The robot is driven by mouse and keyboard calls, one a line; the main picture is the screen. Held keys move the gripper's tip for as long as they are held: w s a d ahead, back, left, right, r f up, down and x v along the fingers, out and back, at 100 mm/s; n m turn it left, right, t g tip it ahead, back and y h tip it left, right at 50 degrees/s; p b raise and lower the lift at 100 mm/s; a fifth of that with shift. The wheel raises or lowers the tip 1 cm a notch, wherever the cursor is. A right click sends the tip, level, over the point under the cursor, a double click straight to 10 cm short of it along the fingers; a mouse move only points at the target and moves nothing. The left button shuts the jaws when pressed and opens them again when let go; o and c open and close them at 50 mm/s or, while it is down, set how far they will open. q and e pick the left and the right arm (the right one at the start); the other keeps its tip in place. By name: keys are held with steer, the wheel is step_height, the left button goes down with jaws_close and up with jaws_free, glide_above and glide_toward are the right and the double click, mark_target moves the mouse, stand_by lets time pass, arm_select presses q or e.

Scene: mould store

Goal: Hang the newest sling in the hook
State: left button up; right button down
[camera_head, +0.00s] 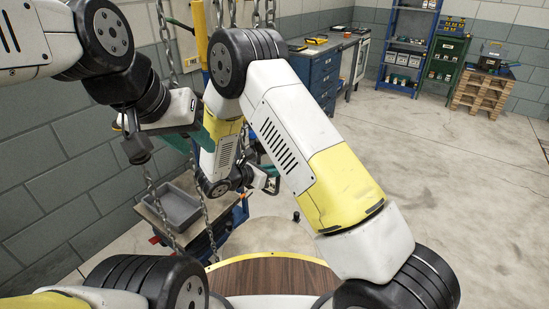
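Teal strap-like material, perhaps a sling (222,127), shows in pieces behind my arms; more of it shows beside my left wrist. I cannot tell whether it is one sling, which is newest, or whether it is held. My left gripper (138,150) is at the upper left, among hanging chains, close to the teal material; its fingers are too unclear to read. My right gripper (268,182) is beyond my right forearm, low near the blue cart, partly hidden and small. No hook can be clearly made out.
Chains (163,40) hang by the wall next to a yellow post (200,35). A grey bin (172,207) sits on a cart below. A blue workbench (318,75), blue shelf (408,45), green cabinet (445,63) and pallets (482,92) stand behind. The right floor is clear.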

steer(key=shift+s+f, duration=0.1)
steer(key=shift+f, duration=0.1)
steer(key=c, duration=1.3)
jaws_free()
steer(key=shift+r, duration=0.1)
